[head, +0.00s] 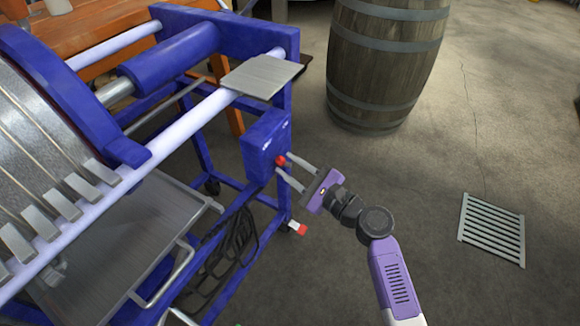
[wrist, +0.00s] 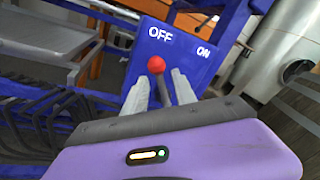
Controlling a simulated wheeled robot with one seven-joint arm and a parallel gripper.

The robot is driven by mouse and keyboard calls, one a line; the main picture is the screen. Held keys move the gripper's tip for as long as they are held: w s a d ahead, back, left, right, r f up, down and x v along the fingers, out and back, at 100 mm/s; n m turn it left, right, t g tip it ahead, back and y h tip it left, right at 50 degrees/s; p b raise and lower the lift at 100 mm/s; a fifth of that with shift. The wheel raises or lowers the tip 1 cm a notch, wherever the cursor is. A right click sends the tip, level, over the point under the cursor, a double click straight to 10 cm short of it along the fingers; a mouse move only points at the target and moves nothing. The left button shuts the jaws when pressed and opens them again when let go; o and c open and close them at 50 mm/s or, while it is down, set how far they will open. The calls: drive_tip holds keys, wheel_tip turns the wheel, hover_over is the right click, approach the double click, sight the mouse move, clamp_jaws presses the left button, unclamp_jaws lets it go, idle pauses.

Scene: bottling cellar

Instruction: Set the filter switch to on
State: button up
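The filter switch is a lever with a red ball knob (head: 281,160) on a blue switch box (head: 266,141) at the corner of the blue filter frame. In the wrist view the knob (wrist: 156,64) sits below the white OFF label, left of the ON label, and the lever leans toward OFF. My gripper (head: 285,163) is open at the box. Its two pale fingers stand either side of the lever (wrist: 165,92) in the wrist view, with gaps visible. Whether either finger touches the lever cannot be told.
The blue filter press (head: 78,85) with its metal tray (head: 120,235) fills the left. A wooden barrel (head: 382,65) stands behind on the right. A floor grate (head: 492,228) lies at the right. The concrete floor between them is clear.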

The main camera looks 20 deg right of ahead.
drive_tip(key=shift+w+a, duration=0.1)
drive_tip(key=shift+w, duration=0.05)
clamp_jaws()
drive_tip(key=shift+a+r, duration=0.15)
drive_tip(key=shift+r, duration=0.1)
idle(1.1)
